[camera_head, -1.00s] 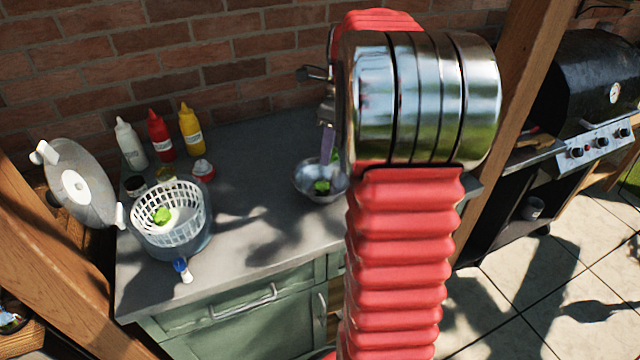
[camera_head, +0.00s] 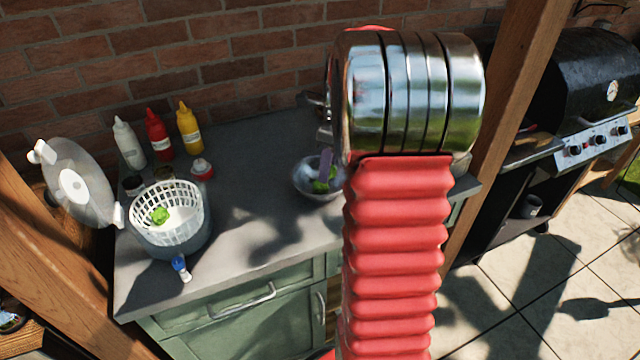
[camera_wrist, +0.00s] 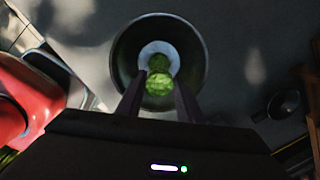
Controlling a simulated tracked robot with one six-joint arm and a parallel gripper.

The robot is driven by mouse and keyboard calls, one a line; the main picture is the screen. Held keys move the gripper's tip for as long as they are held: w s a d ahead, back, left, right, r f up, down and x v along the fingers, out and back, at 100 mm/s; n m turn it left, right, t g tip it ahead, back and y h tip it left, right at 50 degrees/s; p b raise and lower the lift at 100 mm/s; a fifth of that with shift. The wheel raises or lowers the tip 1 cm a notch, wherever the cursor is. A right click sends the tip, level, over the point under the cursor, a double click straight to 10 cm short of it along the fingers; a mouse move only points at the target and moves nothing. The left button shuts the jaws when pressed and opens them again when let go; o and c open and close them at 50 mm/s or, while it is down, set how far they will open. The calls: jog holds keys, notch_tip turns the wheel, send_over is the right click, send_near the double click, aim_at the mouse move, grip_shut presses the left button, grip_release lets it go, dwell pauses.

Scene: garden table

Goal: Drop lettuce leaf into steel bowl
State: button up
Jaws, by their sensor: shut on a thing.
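The steel bowl (camera_head: 305,186) stands on the grey counter, partly hidden behind my arm; in the wrist view its dark wall (camera_wrist: 124,62) rings the picture's middle. My gripper (camera_head: 324,165) points down over the bowl. In the wrist view my gripper (camera_wrist: 159,82) is shut on a green lettuce leaf (camera_wrist: 159,86), which hangs over the bowl. A further leaf (camera_head: 160,215) lies in the white spinner basket (camera_head: 187,221) at the left.
White, red and yellow bottles (camera_head: 159,136) stand along the wall at the back left. A spinner lid (camera_head: 75,186) leans beside the basket. Counter between basket and bowl is clear.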

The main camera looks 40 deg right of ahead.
jog(key=o, duration=1.1)
jog(key=shift+c, duration=0.2)
jog(key=shift+r, duration=0.15)
notch_tip(320, 180, up, 13)
jog(key=s, duration=0.1)
jog(key=shift+s+d+r, duration=0.2)
jog(key=shift+s+d, duration=0.05)
jog(key=shift+d, duration=0.15)
dwell(0.3)
